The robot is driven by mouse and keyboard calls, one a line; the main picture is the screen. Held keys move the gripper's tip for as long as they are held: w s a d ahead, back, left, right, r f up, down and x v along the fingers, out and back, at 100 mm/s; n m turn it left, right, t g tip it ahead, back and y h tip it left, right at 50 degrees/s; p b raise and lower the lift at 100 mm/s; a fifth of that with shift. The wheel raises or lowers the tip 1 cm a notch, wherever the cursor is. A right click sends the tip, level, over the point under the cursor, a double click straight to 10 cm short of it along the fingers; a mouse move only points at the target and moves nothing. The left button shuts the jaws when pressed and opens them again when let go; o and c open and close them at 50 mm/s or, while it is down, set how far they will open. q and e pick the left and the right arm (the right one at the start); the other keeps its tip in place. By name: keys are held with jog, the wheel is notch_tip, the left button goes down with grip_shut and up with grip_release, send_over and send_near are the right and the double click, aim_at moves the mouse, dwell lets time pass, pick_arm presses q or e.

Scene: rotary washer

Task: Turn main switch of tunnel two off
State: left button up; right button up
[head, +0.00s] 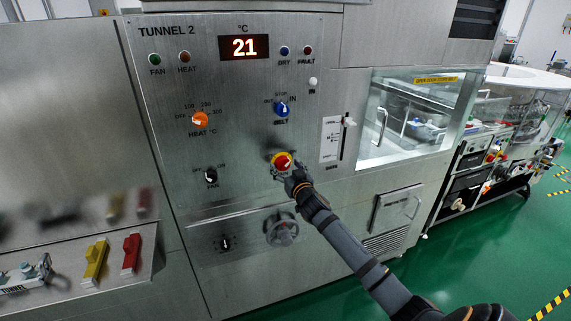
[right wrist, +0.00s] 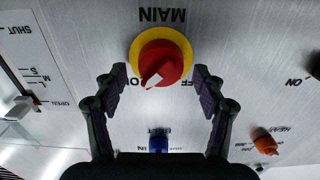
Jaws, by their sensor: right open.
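The main switch of tunnel two (head: 282,161) is a red knob on a yellow ring, low on the TUNNEL 2 panel. It also shows in the right wrist view (right wrist: 160,62), where the MAIN label is upside down. The knob's white mark points to the lower left there, towards the partly hidden ON label; the OFF label is at the right. My right gripper (head: 295,178) is at the switch, open, with its fingertips on either side of the knob and a visible gap to each side. My left gripper is not in view.
Above the switch is the blue belt knob (head: 281,109); the orange heat knob (head: 200,119) is to the upper left and the black fan knob (head: 211,176) to the left. A handwheel (head: 281,229) sits below. A slider (head: 348,122) is to the right.

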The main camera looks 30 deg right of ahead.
jog(key=shift+w, duration=0.3)
jog(key=c, duration=1.1)
jog(key=shift+c, duration=0.2)
